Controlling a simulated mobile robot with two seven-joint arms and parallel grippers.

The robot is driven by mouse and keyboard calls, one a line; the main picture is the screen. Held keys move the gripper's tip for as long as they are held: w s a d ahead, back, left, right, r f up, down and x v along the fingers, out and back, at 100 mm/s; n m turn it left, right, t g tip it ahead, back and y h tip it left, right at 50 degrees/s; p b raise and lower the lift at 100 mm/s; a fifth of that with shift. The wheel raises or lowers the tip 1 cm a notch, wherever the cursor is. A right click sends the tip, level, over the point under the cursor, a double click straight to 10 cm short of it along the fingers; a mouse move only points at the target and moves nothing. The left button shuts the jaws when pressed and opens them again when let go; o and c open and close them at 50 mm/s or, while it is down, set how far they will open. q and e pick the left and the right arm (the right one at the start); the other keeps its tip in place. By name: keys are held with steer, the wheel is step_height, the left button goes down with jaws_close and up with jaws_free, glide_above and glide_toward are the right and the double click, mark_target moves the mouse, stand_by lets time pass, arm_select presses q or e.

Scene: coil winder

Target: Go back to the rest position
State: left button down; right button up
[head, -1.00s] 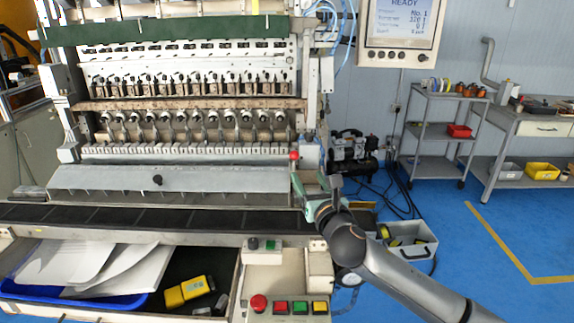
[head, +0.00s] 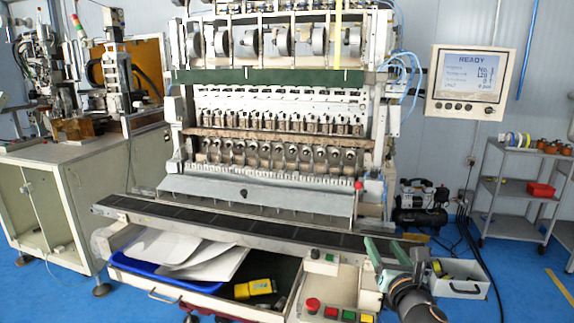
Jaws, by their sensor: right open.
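The coil winder (head: 270,148) stands in the middle of the head view, with its hinged grey cover (head: 256,200) at the front. A lever with a red ball knob (head: 358,185) is at the right end of the machine. My right gripper (head: 386,251), with green fingers, is open and looks empty. It is below and to the right of the red knob, apart from it in the picture, near the right end of the dark front rail (head: 230,222). My left gripper is not in view.
An open drawer with a blue tray (head: 150,268) of papers and a yellow item (head: 254,288) is below the rail. A button panel (head: 338,311) is at the front. A grey toolbox (head: 465,282) is beside my right arm. A screen (head: 467,82) reads READY.

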steer(key=s+a+f+m+g+y, duration=0.1)
steer(key=s+a+f+m+g, duration=0.1)
steer(key=s+f+m, duration=0.4)
steer(key=s+a+f+m+g+y, duration=0.1)
steer(key=s+a+f+m, duration=0.2)
steer(key=f, duration=0.6)
steer(key=s+f+m+g+y, duration=0.1)
steer(key=s+f+m+g, duration=0.1)
steer(key=s+f+m, duration=0.35)
steer(key=s+f+m+g, duration=0.1)
steer(key=s+f+m, duration=0.5)
steer(key=s+m, duration=0.2)
steer(key=s+d+f+m+g+p, duration=0.1)
steer(key=s+f+m+g, duration=0.1)
steer(key=s+f+m, duration=0.5)
steer(key=s+m, duration=0.2)
steer(key=s, duration=0.2)
steer(key=shift+f+h, duration=0.3)
